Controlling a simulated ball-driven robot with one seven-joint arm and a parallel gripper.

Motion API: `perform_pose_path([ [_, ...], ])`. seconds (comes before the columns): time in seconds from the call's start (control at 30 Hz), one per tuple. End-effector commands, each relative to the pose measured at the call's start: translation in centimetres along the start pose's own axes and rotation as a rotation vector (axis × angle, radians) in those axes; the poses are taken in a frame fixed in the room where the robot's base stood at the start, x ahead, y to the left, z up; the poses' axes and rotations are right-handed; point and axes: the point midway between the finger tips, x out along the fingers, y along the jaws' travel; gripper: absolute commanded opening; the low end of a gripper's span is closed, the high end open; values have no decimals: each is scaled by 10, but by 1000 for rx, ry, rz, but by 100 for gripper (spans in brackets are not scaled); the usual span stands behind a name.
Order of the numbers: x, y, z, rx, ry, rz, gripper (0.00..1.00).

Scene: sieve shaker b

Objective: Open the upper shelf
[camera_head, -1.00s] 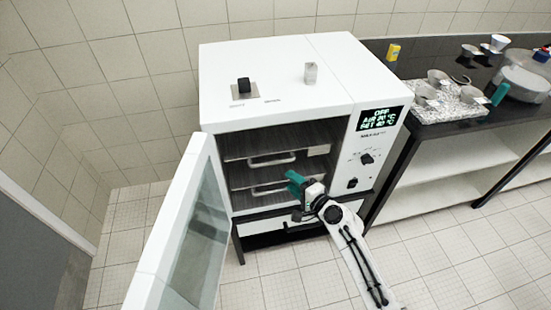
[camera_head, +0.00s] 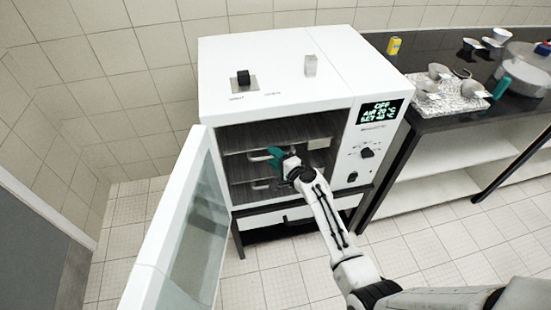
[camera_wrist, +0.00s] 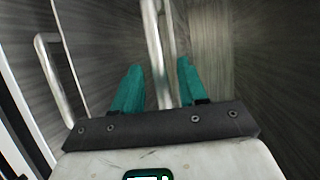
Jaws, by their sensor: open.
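The white oven (camera_head: 270,108) has its door (camera_head: 190,225) swung open to the left. Inside are an upper shelf (camera_head: 238,142) with a metal handle (camera_head: 257,156) and a lower shelf with a handle (camera_head: 258,185). My gripper (camera_head: 274,155) has teal fingers and is at the upper handle, hiding its right part. In the wrist view the fingers (camera_wrist: 158,80) are open, with a metal handle bar (camera_wrist: 152,35) running between them. Another handle (camera_wrist: 50,70) shows to the left there. I cannot tell whether the fingers touch the bar.
The oven's control panel (camera_head: 372,140) is right of the opening. A dark counter (camera_head: 430,122) on the right holds a speckled slab (camera_head: 455,103) with several small cups. The open door bounds the left side. The tiled floor (camera_head: 275,280) in front is clear.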

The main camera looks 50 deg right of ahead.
Motion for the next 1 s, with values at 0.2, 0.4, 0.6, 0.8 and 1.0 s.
perform_pose_path([
  [0.2, 0, 0, 0, 0, 0, 0, 42],
  [0.4, 0, 0, 0, -1, 0, 0, 24],
  [0.6, 0, 0, 0, -1, 0, 0, 5],
  [0.8, 0, 0, 0, -1, 0, 1, 0],
  [1.0, 0, 0, 0, -1, 0, 1, 0],
])
